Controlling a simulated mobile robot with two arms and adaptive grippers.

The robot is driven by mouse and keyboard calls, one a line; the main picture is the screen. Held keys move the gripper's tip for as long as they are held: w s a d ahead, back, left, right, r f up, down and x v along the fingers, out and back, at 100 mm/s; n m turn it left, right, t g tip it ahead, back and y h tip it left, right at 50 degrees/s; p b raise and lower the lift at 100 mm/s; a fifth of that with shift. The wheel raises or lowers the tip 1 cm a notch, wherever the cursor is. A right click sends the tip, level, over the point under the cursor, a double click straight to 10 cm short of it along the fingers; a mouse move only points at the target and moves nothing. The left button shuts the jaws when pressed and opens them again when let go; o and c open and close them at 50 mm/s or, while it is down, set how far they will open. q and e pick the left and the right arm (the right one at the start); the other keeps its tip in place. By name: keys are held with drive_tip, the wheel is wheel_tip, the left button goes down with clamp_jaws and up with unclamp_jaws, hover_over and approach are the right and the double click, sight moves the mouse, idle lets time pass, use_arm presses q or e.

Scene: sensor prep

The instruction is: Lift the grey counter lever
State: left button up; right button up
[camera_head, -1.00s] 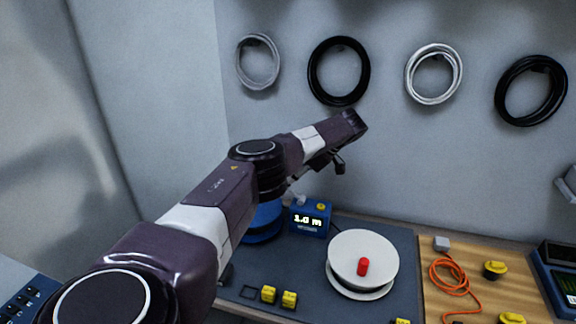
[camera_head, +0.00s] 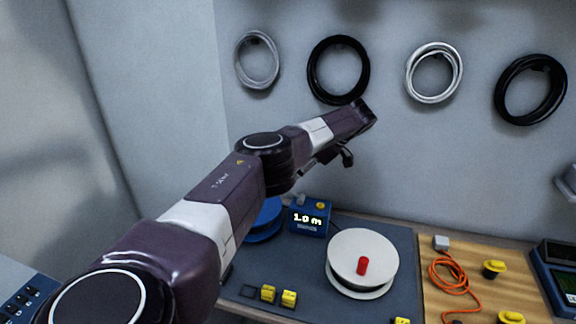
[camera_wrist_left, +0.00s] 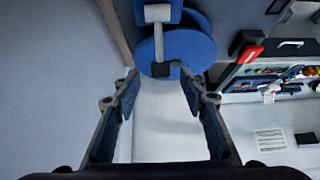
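The blue counter (camera_head: 310,219) stands upright on the bench mat and its display reads 1.0 m. A small light-grey piece that looks like its lever (camera_head: 300,199) shows at its top left, small and partly unclear. My left gripper (camera_head: 346,158) is above and to the right of the counter in the head view, largely hidden by my arm. In the left wrist view my left gripper (camera_wrist_left: 160,88) is open with nothing between its fingers. Beyond the fingers a grey bar with a stem (camera_wrist_left: 157,13) stands before a blue round part; I cannot tell whether it is the lever. My right gripper is not in view.
A white reel (camera_head: 350,250) with a red knob is right of the counter, a blue reel (camera_head: 265,222) to its left. An orange cable (camera_head: 440,280) lies at right. Cable coils (camera_head: 338,98) hang on the wall.

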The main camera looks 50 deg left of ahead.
use_arm(q)
drive_tip(key=v, duration=0.9)
